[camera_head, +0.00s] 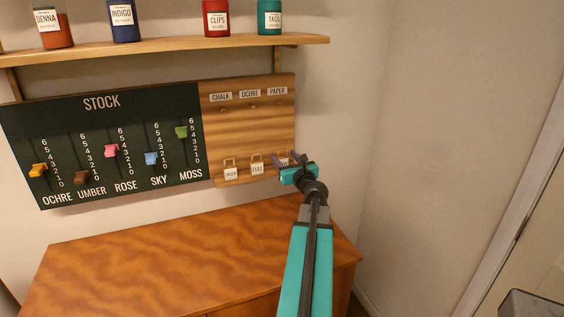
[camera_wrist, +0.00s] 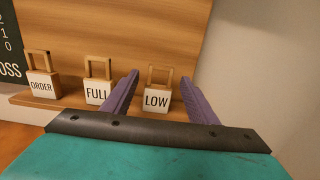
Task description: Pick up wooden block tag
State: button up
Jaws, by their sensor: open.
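Three tags with wooden loop handles and white labelled faces stand in a row on the ledge of the wooden panel. In the wrist view they read ORDER (camera_wrist: 42,84), FULL (camera_wrist: 96,92) and LOW (camera_wrist: 157,100). My gripper (camera_wrist: 167,92) is open, its two purple fingers on either side of the LOW tag, with nothing held. I cannot tell whether the fingers touch it. In the head view my gripper (camera_head: 288,159) is at the panel's lower right and mostly hides the LOW tag. The ORDER tag (camera_head: 231,173) and FULL tag (camera_head: 257,168) show to its left.
A shelf (camera_head: 170,46) with several jars is above. A cabinet top (camera_head: 150,260) below is clear. A bare wall is at right.

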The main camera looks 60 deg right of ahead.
jog(key=shift+p+x, duration=0.35)
jog(key=shift+x, duration=1.2)
jog(key=c, duration=1.1)
jog(key=shift+r, duration=0.15)
